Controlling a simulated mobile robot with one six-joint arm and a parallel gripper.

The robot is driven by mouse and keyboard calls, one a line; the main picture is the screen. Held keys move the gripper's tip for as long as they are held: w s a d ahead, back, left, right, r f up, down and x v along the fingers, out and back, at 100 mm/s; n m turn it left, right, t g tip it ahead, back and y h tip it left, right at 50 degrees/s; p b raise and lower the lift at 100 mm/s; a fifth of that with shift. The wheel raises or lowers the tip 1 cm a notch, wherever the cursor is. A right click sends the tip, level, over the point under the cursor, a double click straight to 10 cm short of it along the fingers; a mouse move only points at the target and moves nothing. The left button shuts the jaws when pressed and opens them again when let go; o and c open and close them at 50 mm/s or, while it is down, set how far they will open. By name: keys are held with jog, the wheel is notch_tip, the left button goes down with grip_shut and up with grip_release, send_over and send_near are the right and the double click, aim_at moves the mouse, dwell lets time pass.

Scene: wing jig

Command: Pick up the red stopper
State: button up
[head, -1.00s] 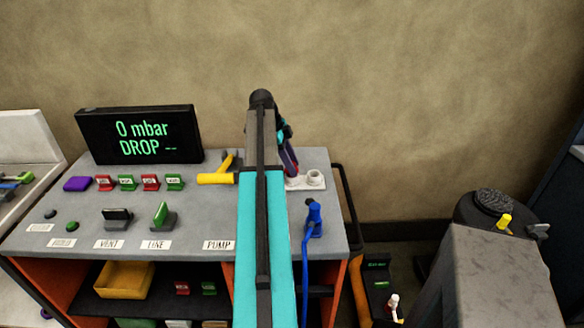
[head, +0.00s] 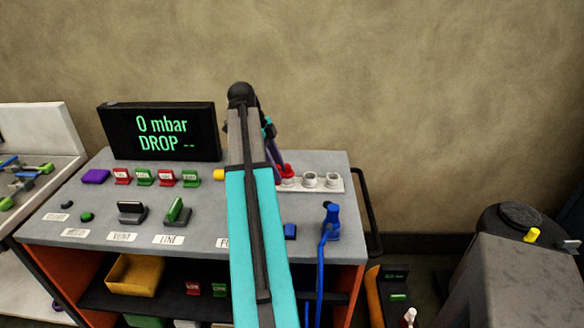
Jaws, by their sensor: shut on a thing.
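The red stopper (head: 286,170) shows at the left end of a white holder (head: 325,188) at the bench's back right. My gripper (head: 280,162) is mostly hidden behind my own arm; a dark purple part of it reaches down to the stopper. It is shut on the red stopper. I cannot tell whether the stopper sits in the holder or is just above it. Round openings show in the holder to the right of the stopper.
A display (head: 160,131) reading "0 mbar DROP --" stands at the back left. Small red and green labelled blocks (head: 144,177) line up before it. A blue lever-like part (head: 330,224) stands right of my arm.

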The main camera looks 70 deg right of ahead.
jog(key=shift+w+a+r, duration=0.1)
jog(key=shift+w+a, duration=0.35)
jog(key=shift+a, duration=0.2)
jog(key=shift+w+a+r, duration=0.1)
jog(key=shift+w+a, duration=0.3)
jog(key=shift+a, duration=0.2)
jog(key=shift+r+p, duration=1.2)
jog(key=shift+r, duration=0.3)
